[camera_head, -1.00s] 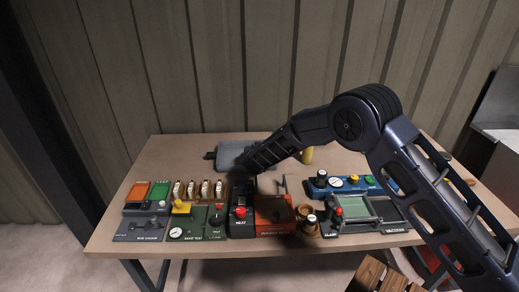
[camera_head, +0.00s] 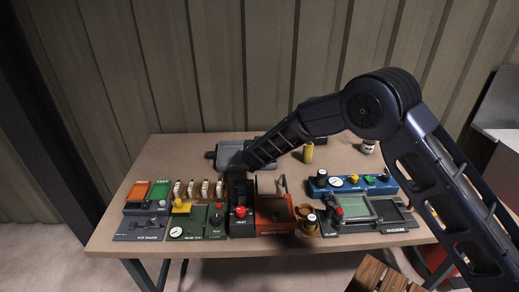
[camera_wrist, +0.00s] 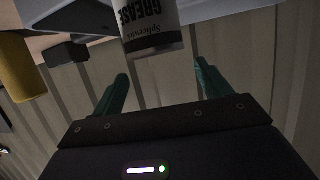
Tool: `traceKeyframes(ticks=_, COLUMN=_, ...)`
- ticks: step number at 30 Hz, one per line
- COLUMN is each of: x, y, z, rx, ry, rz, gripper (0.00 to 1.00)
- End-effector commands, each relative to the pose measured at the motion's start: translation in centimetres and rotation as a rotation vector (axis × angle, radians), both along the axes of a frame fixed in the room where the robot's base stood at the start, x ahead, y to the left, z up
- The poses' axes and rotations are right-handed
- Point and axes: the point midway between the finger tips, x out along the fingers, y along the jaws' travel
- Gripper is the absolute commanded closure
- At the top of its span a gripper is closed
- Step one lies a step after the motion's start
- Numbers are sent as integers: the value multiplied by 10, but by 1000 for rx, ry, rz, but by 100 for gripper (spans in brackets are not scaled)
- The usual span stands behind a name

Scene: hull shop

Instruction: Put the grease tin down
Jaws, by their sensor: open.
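The grease tin (camera_wrist: 151,22) shows in the wrist view, pale with dark "GREASE" lettering and cut off by the top edge. It lies beyond my fingertips, with a gap visible between them and the tin. My gripper (camera_wrist: 161,70) is open, its two green fingers apart with nothing between them. In the head view my forearm reaches over the back left of the bench, and my fingers cannot be made out. A small white tin (camera_head: 368,147) stands at the back right of the bench; its label is too small to read there.
The wooden bench (camera_head: 170,155) carries a grey device (camera_head: 230,154) at the back and a yellow cylinder (camera_head: 308,153), also in the wrist view (camera_wrist: 15,65). Control panels, including a blue one (camera_head: 352,185), crowd the front. The back right has bare room.

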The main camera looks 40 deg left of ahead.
Motion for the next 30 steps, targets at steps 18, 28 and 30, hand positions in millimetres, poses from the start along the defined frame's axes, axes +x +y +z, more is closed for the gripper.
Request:
traceKeyframes(ticks=18, x=-1, y=0, z=38, rx=-1, ry=2, rz=2, gripper=23)
traceKeyframes(ticks=28, x=83, y=-48, z=114, rx=48, ry=53, rz=21, gripper=23)
traceKeyframes(ticks=30, x=109, y=-71, z=140, rx=61, ry=72, rz=30, gripper=23)
